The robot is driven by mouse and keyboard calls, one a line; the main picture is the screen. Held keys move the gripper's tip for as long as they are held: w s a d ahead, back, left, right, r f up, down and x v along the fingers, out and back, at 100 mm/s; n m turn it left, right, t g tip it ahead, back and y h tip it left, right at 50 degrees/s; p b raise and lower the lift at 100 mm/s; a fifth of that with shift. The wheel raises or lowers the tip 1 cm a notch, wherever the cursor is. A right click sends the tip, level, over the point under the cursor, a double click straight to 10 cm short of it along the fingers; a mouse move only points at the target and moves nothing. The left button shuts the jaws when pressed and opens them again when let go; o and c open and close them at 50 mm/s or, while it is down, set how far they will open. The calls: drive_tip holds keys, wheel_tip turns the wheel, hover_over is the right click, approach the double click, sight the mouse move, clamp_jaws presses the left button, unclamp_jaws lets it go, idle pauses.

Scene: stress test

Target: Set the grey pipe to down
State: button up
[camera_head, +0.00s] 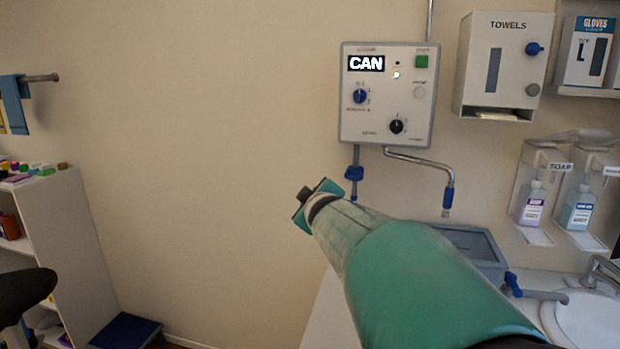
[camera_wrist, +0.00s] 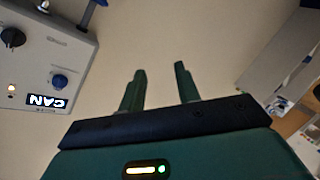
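A grey pipe (camera_head: 420,158) comes out under the white wall unit (camera_head: 386,95), runs to the right and bends down to a blue sleeve and a short end. A second, shorter outlet (camera_head: 355,172) with a blue handle hangs under the unit's left side. My gripper (camera_head: 308,201) is left of and below these, apart from both, with its fingers mostly hidden in the head view. In the wrist view my gripper (camera_wrist: 160,75) has two fingers spread apart with nothing between them. The unit (camera_wrist: 45,50) shows upside down there at the left, its display reading CAN.
A grey basin (camera_head: 470,245) and a white sink (camera_head: 590,320) with a blue-handled tap (camera_head: 513,284) stand below right. A towel dispenser (camera_head: 503,65) and soap bottles (camera_head: 532,203) are on the right wall. A shelf (camera_head: 70,235) stands left. The wall between is bare.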

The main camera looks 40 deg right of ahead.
drive_tip(key=w+d+n+t, duration=0.3)
drive_tip(key=d+n, duration=0.2)
drive_tip(key=d, duration=0.9)
drive_tip(key=n+t+y, duration=0.3)
drive_tip(key=n+y, duration=0.2)
drive_tip(key=n, duration=0.4)
approach(356, 178)
drive_tip(key=w, duration=0.7)
drive_tip(key=w+d+r, duration=0.1)
drive_tip(key=w, duration=0.2)
drive_tip(key=shift+w, duration=0.4)
drive_tip(key=shift+c, duration=0.4)
clamp_jaws()
